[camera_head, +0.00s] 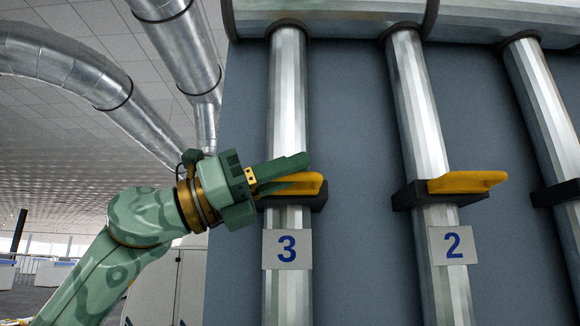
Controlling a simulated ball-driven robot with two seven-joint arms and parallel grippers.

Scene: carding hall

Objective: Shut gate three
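Gate three has a yellow handle plate (312,184) sticking out of a dark collar (318,201) on a vertical metal pipe (288,100). A plate with a blue 3 (287,249) is fixed below it. My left gripper (296,170) reaches in from the left at the handle's height. Its two green fingers look apart, one above the handle and one overlapping its left part. I cannot tell whether they touch it. The handle's left end is partly hidden by the gripper. My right gripper is not in view.
Gate two, with its yellow handle (467,182) and a 2 sign (453,246), is on the pipe to the right. A third pipe (545,105) stands at the right edge. A blue-grey panel (350,130) lies behind. Large ducts (178,45) hang upper left.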

